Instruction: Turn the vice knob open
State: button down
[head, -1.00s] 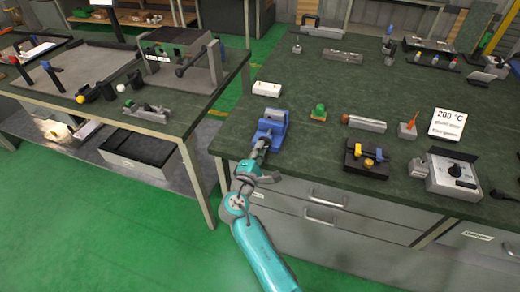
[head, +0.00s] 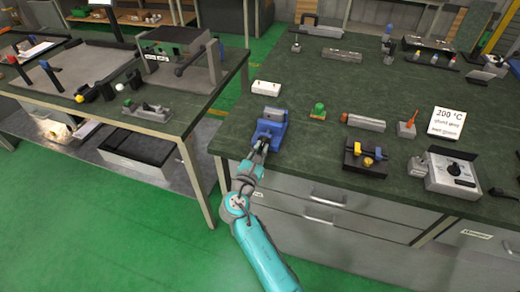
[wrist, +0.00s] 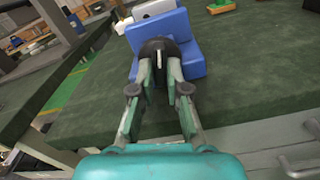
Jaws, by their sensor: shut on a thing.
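The blue vice (head: 271,131) stands at the left front edge of the green workbench. In the wrist view the vice (wrist: 193,50) fills the upper middle, with its round black knob (wrist: 157,47) facing me. My gripper (head: 260,150) reaches up to the vice from the front. In the wrist view my gripper (wrist: 160,66) has one finger on each side of the knob and is shut on it. The fingers hide the knob's lower part and sides. How far the jaws of the vice stand apart is unclear.
A white box (head: 266,88) lies behind the vice. The grey control box (head: 453,172) is farther right. Drawer handles (head: 322,200) stick out below the bench edge.

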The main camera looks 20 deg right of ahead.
jog(key=shift+f+n, duration=0.1)
jog(key=shift+n, duration=1.4)
jog(key=shift+s, duration=0.1)
jog(key=c, duration=1.2)
grip_release()
jog(key=shift+o, duration=0.2)
jog(key=v, duration=1.2)
